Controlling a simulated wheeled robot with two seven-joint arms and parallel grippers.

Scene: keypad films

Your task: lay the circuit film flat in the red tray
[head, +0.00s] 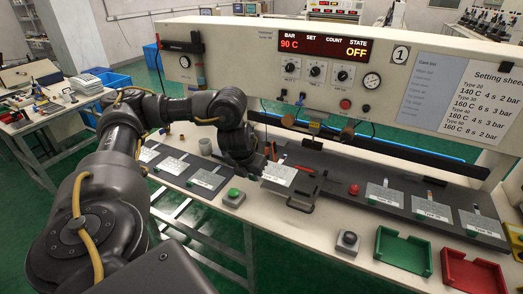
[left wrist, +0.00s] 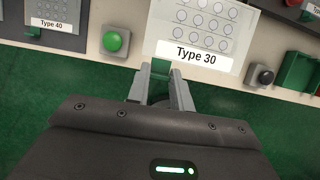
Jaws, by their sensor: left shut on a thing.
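My left gripper (head: 266,158) is shut on the circuit film (head: 280,173), a pale sheet with a grid of round keys, beside the dark press fixture in the head view. In the left wrist view the film (left wrist: 205,28) is labelled "Type 30" and extends beyond the left fingertips (left wrist: 161,72). The fingers hide its gripped edge in the head view. The red tray (head: 472,272) lies empty at the lower right of the bench, apart from the film. My right gripper is not in view.
A green tray (head: 403,250) sits left of the red tray. A black knob box (head: 348,241), a green button box (head: 233,197) and a red button (head: 354,189) stand on the bench. Other labelled films (head: 384,196) lie on dark strips. The press panel (head: 330,65) rises behind.

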